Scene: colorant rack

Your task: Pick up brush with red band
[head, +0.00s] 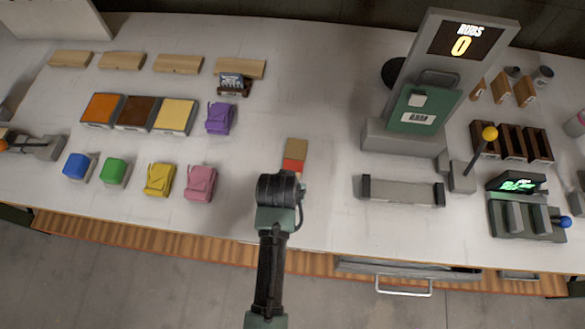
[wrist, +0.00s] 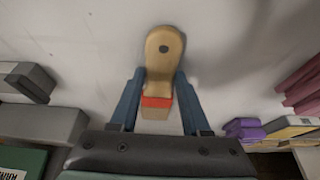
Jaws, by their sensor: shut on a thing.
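The brush with the red band shows in the wrist view as a tan wooden handle (wrist: 164,52) with a dark hole near its rounded end. Its red band (wrist: 157,102) lies between the fingers. In the head view the brush (head: 296,152) is at the middle of the table, its tan part pointing away and its red band nearest my wrist. My gripper (wrist: 160,80) is shut on the brush, one blue finger on each side. In the head view my wrist hides the fingers and the brush's near end. I cannot tell whether the brush touches the table.
A grey bar holder (head: 403,191) and a tall display stand (head: 440,75) are to the right. Pink (head: 200,183) and purple (head: 219,118) bag-like items are to the left. The white table (head: 320,100) is clear beyond the brush.

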